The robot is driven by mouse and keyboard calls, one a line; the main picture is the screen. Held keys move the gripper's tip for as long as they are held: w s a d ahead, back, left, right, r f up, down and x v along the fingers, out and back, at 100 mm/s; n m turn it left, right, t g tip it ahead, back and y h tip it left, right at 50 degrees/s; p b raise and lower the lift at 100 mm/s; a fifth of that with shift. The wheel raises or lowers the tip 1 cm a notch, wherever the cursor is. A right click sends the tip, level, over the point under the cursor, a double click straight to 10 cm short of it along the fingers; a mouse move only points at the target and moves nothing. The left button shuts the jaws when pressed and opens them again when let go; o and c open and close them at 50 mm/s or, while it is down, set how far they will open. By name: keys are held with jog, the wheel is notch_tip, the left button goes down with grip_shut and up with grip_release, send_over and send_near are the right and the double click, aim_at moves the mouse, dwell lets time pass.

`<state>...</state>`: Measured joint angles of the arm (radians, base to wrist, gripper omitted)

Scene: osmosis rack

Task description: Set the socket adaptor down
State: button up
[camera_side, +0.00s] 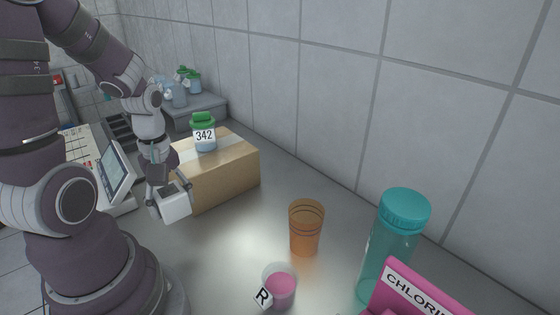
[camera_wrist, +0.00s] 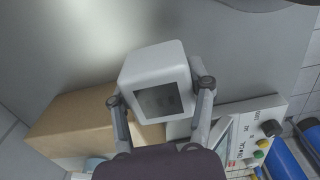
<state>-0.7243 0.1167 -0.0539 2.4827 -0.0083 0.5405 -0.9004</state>
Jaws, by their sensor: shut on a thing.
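The socket adaptor, a white box-shaped block (camera_side: 172,203), is held in my gripper (camera_side: 168,194) beside the front left of the cardboard box in the side view. In the wrist view the adaptor (camera_wrist: 153,72) shows a dark square face. The two fingers of my gripper (camera_wrist: 160,100) press on its opposite sides. The adaptor is slightly tilted. It appears to be above the grey metal table (camera_side: 230,240), but I cannot tell exactly how high.
A device with a screen (camera_side: 112,170) stands to the left. An orange cup (camera_side: 305,232), a pink-filled cup (camera_side: 280,288) and a teal bottle (camera_side: 392,240) stand to the right. The table between is clear.

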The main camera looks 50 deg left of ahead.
aim_at(162, 190)
jog(key=shift+s+a, duration=0.4)
notch_tip(162, 190, down, 8)
jog(key=shift+r, duration=0.2)
jog(key=o, duration=1.2)
jog(key=shift+f, duration=0.1)
notch_tip(162, 190, up, 12)
jog(key=shift+r, duration=0.1)
jog(key=w+d+r+m+t, duration=0.1)
jog(key=d+r+m+t, duration=0.1)
jog(key=m, duration=0.4)
jog(key=w+d+r+m+t, duration=0.1)
jog(key=w+d+r+m, duration=0.1)
jog(key=d+m, duration=0.3)
jog(key=w+d+r+m+t, duration=0.1)
jog(key=d+r+m+t, duration=0.1)
jog(key=d+r+m, duration=0.2)
jog(key=shift+w+r+m+t, duration=0.15)
jog(key=shift+m, duration=0.6)
jog(key=shift+w+r+m+t, duration=0.15)
jog(key=shift+m, duration=0.6)
